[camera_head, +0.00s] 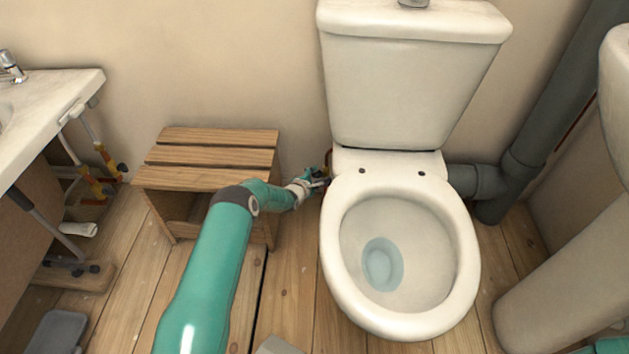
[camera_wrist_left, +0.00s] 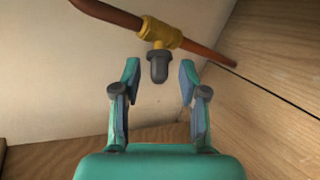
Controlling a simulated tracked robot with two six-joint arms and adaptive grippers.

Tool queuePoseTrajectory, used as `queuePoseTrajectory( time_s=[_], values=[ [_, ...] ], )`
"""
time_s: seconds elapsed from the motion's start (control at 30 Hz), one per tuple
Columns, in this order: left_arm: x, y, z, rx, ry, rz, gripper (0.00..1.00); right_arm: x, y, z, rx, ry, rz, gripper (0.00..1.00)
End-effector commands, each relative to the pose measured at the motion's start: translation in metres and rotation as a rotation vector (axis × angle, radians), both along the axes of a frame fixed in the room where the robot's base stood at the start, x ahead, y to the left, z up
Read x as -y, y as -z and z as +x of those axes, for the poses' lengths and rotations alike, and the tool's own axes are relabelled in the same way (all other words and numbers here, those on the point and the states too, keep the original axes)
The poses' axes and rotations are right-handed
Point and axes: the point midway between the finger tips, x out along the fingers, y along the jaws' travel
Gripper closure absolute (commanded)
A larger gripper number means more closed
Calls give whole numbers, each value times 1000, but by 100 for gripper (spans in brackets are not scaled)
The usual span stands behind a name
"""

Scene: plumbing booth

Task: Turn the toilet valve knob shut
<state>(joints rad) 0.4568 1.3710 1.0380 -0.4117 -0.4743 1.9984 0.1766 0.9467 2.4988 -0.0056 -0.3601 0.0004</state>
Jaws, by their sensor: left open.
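The toilet valve has a brass body on a copper pipe and a dark grey knob (camera_wrist_left: 158,68), in the upper middle of the left wrist view. My left gripper (camera_wrist_left: 159,75) is open, with one finger on each side of the knob and a gap on both sides. In the head view my left gripper (camera_head: 322,180) is beside the left side of the toilet (camera_head: 412,100), near the wall. There the knob is mostly hidden by the gripper and toilet.
A sink counter (camera_head: 45,105) with pipes below is at far left. A grey waste pipe (camera_head: 530,140) runs right of the toilet. Floor between stool and toilet is clear.

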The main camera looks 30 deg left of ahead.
Motion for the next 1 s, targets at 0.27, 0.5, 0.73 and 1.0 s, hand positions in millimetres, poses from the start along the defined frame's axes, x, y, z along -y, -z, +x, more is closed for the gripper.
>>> queuePoseTrajectory(
  time_s=[0.27,0.5,0.73,1.0],
  values=[
    [0,1,3,-1,0,0,57,0,2,0,0,0,0,57],
    [0,1,2,-1,0,0,84,0,2,0,0,0,0,57],
    [0,2,2,-1,1,1,100,0,2,0,0,0,0,57],
    [2,4,1,25,2,44,100,0,2,0,0,0,0,57]
  ],
)
